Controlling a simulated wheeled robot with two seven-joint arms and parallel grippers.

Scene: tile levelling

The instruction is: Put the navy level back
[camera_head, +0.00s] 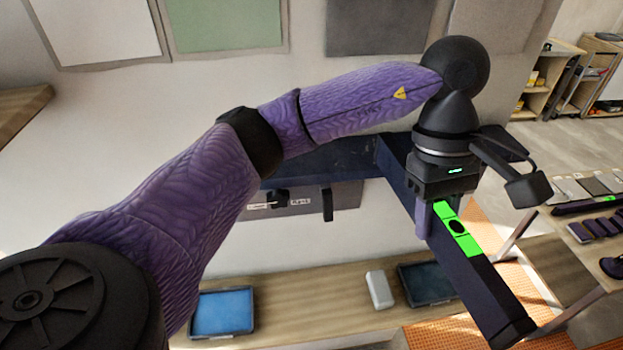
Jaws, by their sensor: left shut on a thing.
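The navy level (494,303) is a long dark bar with a bright green vial window around a black spot. It runs from near the wall down toward the lower right. My left gripper (437,212) is shut on it beside the green window, and the level is held above the bench. The fingers are partly hidden by the wrist and the level. My right gripper is not in view.
A dark navy horizontal bar (330,160) runs along the wall, above a grey plate (345,200) with black hooks and a label. The wooden bench (330,290) below holds a blue tray (222,312), a white block (379,290) and a dark tray (427,283). A table with tiles (580,190) stands at right.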

